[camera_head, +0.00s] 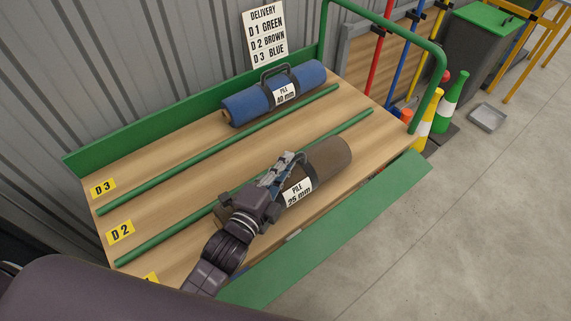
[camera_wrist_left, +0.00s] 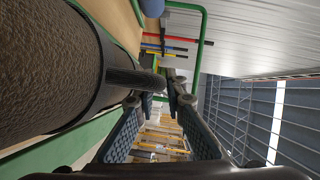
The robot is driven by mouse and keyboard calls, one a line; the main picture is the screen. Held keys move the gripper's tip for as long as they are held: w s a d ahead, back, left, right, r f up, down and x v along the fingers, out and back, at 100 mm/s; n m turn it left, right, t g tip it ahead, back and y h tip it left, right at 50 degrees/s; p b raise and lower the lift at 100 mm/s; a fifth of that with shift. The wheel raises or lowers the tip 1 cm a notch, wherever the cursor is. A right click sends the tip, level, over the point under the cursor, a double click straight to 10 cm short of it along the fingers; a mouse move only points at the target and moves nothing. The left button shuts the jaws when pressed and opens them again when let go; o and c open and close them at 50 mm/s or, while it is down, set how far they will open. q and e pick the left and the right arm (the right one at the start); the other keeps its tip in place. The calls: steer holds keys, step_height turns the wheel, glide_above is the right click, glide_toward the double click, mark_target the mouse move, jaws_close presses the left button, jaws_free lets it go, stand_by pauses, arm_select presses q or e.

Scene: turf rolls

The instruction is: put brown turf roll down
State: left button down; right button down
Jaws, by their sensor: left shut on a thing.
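The brown turf roll (camera_head: 329,160) shows in the head view with a white label reading pile 25 mm and a dark strap. In the left wrist view the brown roll (camera_wrist_left: 45,65) fills the left side, with the dark handle (camera_wrist_left: 135,78) at the fingers (camera_wrist_left: 155,100). My right gripper is not in view.
A blue roll (camera_head: 270,97) lies in the rear lane, by the yellow D 3 label (camera_head: 103,188). The lane by the D 2 label (camera_head: 120,232) looks bare. A delivery sign (camera_head: 265,34) assigns brown to D 2. A green rail (camera_head: 436,75) bounds the right end.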

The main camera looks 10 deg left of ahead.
arm_select(q)
steer(key=shift+r, duration=0.15)
steer(key=c, duration=2.4)
jaws_free()
steer(key=shift+f, duration=0.35)
steer(key=o, duration=0.4)
steer(key=shift+r, duration=0.1)
steer(key=shift+s+r, duration=0.1)
steer(key=shift+r, duration=0.05)
steer(key=p+v, duration=0.3)
steer(key=v, duration=0.9)
